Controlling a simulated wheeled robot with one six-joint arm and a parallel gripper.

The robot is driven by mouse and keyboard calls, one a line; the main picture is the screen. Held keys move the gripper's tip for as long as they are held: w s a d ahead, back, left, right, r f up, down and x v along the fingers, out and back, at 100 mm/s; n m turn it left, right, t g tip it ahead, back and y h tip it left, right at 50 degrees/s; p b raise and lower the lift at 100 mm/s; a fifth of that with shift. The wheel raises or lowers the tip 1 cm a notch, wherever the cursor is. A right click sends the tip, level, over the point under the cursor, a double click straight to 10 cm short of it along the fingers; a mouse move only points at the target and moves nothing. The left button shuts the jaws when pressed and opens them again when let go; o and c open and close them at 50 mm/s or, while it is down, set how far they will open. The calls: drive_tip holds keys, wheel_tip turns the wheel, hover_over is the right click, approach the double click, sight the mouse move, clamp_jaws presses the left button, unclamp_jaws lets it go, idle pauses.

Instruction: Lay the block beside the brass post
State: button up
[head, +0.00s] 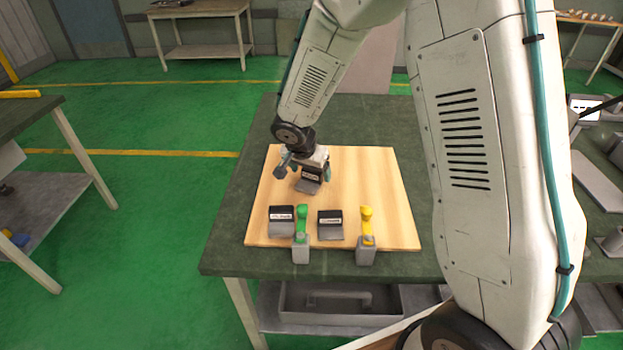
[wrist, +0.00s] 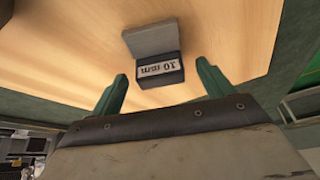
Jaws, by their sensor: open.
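A dark block with a white "10 mm" label and a grey sloped part (wrist: 155,42) sits on the wooden board (wrist: 65,55) in the wrist view. In the head view a labelled block (head: 308,186) shows under my gripper (head: 310,173), partly hidden by it. My gripper (wrist: 162,72) is open, with its green fingers apart and the block ahead of and between their tips. No contact shows. Two similar labelled blocks, a left one (head: 281,219) and a right one (head: 330,225), stand near the board's front edge. I cannot make out a brass post in either view.
A green-handled fixture (head: 301,235) and a yellow-handled fixture (head: 366,238) stand at the board's front edge. The board lies on a dark green table (head: 232,225). The board's right side is clear. A second bench (head: 30,120) stands at left.

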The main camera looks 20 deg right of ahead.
drive_tip(key=shift+x, duration=0.9)
drive_tip(key=c, duration=1.3)
drive_tip(key=shift+o, duration=0.2)
drive_tip(key=shift+r, duration=0.1)
